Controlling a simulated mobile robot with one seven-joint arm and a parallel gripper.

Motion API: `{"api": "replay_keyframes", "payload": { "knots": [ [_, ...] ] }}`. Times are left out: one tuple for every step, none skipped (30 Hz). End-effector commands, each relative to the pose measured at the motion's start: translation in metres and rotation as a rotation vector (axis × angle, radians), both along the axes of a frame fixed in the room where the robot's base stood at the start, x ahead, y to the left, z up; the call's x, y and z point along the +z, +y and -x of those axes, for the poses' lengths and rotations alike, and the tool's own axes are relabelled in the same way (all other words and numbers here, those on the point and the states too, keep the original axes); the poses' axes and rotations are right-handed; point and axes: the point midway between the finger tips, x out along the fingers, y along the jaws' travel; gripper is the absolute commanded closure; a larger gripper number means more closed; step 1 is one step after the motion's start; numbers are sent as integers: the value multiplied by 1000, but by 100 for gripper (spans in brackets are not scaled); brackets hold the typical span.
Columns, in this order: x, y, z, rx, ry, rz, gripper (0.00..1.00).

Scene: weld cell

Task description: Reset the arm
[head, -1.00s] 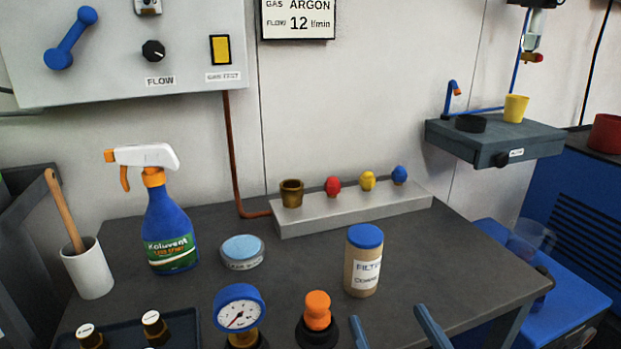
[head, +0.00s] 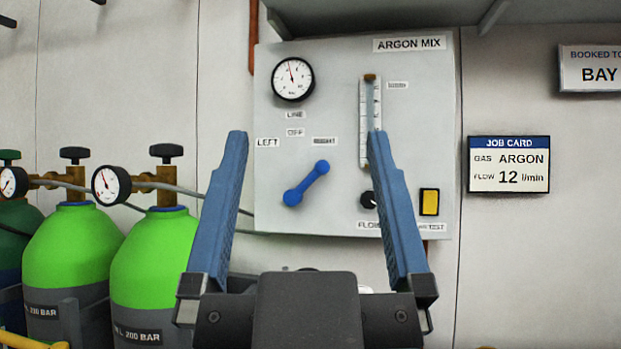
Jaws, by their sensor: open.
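The fingers and the gripper body cover parts of the panel's lower area. The left finger overlaps the panel's left edge, and the right finger overlaps the bottom of the flow tube (head: 370,110). I cannot tell how far the gripper is from the panel.
The panel carries a gauge (head: 293,79), a blue lever (head: 306,184), a black knob (head: 368,199) and a yellow switch (head: 429,202). Green gas cylinders (head: 150,260) with valves stand at left. A job card (head: 508,164) hangs at right. A shelf (head: 380,12) crosses above.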

Motion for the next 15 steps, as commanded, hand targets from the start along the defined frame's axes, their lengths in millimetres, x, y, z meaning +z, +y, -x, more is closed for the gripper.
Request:
{"api": "replay_keyframes", "payload": {
  "knots": [
    [3, 2, 2, 4, -8, -3, 4],
    [3, 2, 2, 4, -9, -3, 4],
    [3, 2, 2, 4, -8, -3, 4],
    [3, 2, 2, 4, -8, -3, 4],
    [2, 2, 2, 4, -7, -3, 4],
    [2, 2, 1, 3, -7, -3, 4],
    [2, 2, 1, 3, -6, -3, 4],
    [2, 1, 1, 3, -6, -3, 4],
    [2, 1, 1, 2, -6, -2, 4],
    [4, 1, 1, 2, -5, -2, 4],
    [5, 1, 1, 2, -5, -2, 4],
    [9, 1, 1, 2, -5, -2, 4],
    [12, 1, 1, 2, -5, -2, 4],
    [17, 1, 1, 2, -5, -2, 4],
    [24, 1, 1, 2, -5, -2, 4]
  ]
}}
